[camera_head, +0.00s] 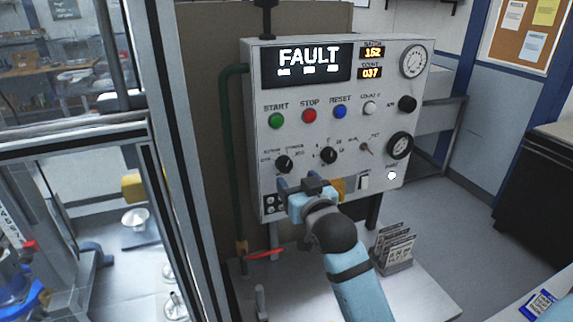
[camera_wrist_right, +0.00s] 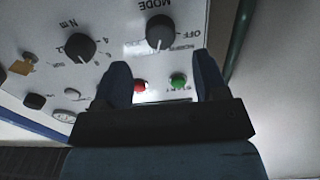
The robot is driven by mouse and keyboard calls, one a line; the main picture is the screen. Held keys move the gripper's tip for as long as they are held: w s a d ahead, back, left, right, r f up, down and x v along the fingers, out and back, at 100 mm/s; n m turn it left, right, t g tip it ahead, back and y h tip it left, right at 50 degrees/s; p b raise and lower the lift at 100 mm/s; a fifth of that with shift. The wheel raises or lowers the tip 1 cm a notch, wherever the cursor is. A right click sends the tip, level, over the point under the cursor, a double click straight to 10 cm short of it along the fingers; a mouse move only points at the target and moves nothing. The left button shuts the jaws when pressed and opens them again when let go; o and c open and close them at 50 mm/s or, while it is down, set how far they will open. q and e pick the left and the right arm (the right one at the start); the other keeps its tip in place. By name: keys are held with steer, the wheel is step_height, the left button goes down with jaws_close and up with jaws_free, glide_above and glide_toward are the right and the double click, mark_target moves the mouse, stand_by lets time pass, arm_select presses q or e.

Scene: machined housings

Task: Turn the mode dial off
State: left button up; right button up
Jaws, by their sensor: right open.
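The mode dial (camera_head: 284,164) is a black knob at the lower left of the grey control panel. It also shows in the right wrist view (camera_wrist_right: 160,32), upside down, with MODE and OFF lettering. Its white mark points toward the button row there, away from the OFF lettering. My right gripper (camera_head: 304,182) is open and empty, in front of the panel's lower part, below and slightly right of the dial in the head view. In the wrist view its two fingers (camera_wrist_right: 161,72) are spread, with the dial beyond their tips. My left gripper is not in view.
The panel (camera_head: 240,120) has a FAULT display (camera_head: 317,62), coloured buttons and a second black dial (camera_head: 328,155) right of the mode dial. A dark green pipe (camera_head: 228,150) runs along its left side. A card rack (camera_head: 394,250) stands on the bench below.

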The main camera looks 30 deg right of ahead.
mark_target(286, 168)
steer(key=p+x, duration=0.1)
steer(key=x, duration=0.5)
steer(key=shift+w, duration=0.2)
steer(key=shift+c, duration=0.2)
steer(key=c, duration=0.9)
